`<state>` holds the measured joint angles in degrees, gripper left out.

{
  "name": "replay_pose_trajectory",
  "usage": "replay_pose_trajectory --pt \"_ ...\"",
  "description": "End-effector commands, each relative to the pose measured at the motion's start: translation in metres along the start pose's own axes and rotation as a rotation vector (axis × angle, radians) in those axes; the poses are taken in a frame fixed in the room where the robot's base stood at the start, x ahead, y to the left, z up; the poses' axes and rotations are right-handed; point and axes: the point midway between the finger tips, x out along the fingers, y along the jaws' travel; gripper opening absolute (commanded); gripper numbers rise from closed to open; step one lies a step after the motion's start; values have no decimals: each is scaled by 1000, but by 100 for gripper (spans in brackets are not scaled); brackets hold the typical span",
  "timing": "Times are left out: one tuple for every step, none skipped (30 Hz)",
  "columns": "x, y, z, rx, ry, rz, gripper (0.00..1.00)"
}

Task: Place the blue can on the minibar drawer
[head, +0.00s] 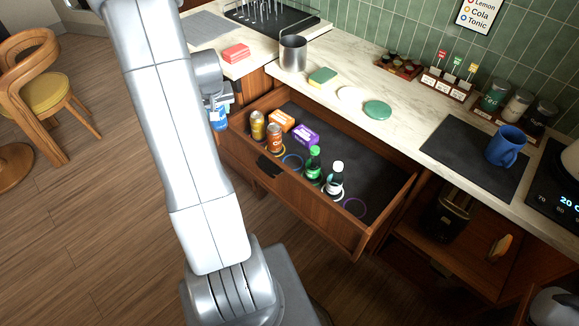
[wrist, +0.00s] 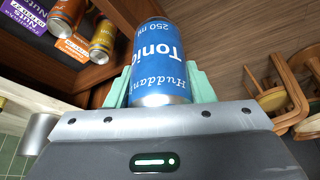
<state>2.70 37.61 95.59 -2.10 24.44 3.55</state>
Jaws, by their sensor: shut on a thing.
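The blue can (wrist: 160,65), labelled Tonic, is held between the pale green fingers of my gripper (wrist: 160,88) in the wrist view. In the head view the blue can (head: 218,119) shows just left of the open drawer, below my gripper (head: 217,103), partly hidden by my arm. The minibar drawer (head: 318,212) is pulled open. It holds a gold can (head: 258,126), an orange can (head: 275,138), an orange box (head: 281,121), a purple box (head: 305,135), a green bottle (head: 313,165) and a dark bottle with a white cap (head: 335,180). Coloured rings mark its floor.
A marble counter (head: 335,60) runs behind the drawer with a metal cup (head: 293,54), a sponge (head: 322,76) and a green lid (head: 377,110). A blue mug (head: 506,146) stands on a dark mat. A wooden chair (head: 40,85) is at the left. The drawer's back right floor is clear.

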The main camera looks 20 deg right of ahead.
Motion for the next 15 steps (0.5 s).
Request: replay_pose_trajectory --pt "8 13 2 12 6 5 18" --pt "10 21 3 18 5 6 18" --pt "13 32 3 25 7 9 18" --pt "14 40 4 30 6 11 18" --pt "16 49 6 36 6 13 18" --pt "17 60 7 41 6 16 18" --pt "18 69 8 46 7 17 18" --pt "19 77 10 50 6 19 18" --pt "20 88 12 54 6 21 18" --pt "20 97 14 58 7 23 18" --pt "20 104 16 61 6 23 18" --pt "20 115 18 65 7 25 18" --pt "20 123 20 68 6 26 18" --pt "20 131 23 70 6 27 18" --pt "20 141 26 74 6 28 18"
